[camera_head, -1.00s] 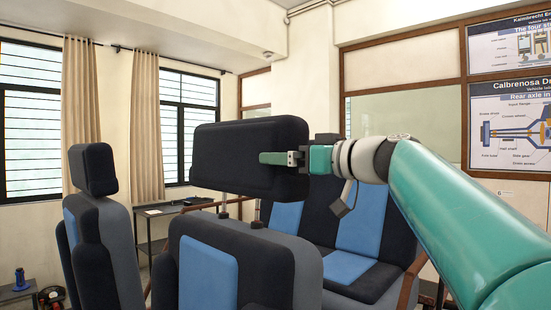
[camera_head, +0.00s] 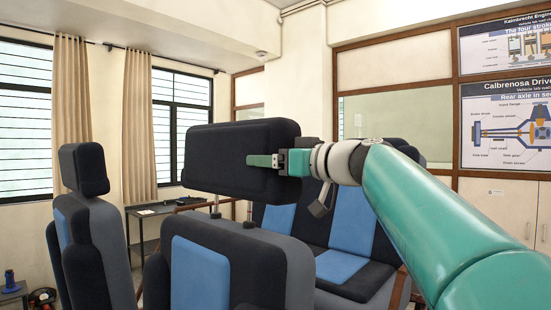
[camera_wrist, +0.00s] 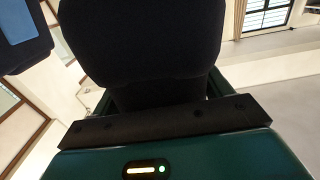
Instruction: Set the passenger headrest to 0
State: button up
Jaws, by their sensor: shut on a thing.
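A wide dark headrest (camera_head: 238,157) stands on metal posts above the nearer seat's backrest (camera_head: 200,272), which is black with a blue panel. A gap with the posts shows between headrest and backrest. My gripper (camera_head: 265,161) is at the right end of the headrest, shut on it, with one green finger lying along its near face. The wrist view shows the dark headrest (camera_wrist: 140,40) filling the space between my fingers. The far finger is mostly hidden behind the headrest. I cannot tell which headrest is the passenger's from a label.
Another seat with its own headrest (camera_head: 84,169) stands to the left. A blue and black bench seat (camera_head: 340,270) is behind. A dark side table (camera_head: 150,212) stands by the windows. My green arm covers the lower right.

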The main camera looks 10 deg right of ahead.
notch_tip(320, 180, down, 5)
jog(key=shift+a+r, duration=0.15)
jog(key=o, duration=1.4)
jog(key=shift+c, duration=0.2)
jog(key=shift+s+r, duration=0.1)
jog(key=v, duration=1.4)
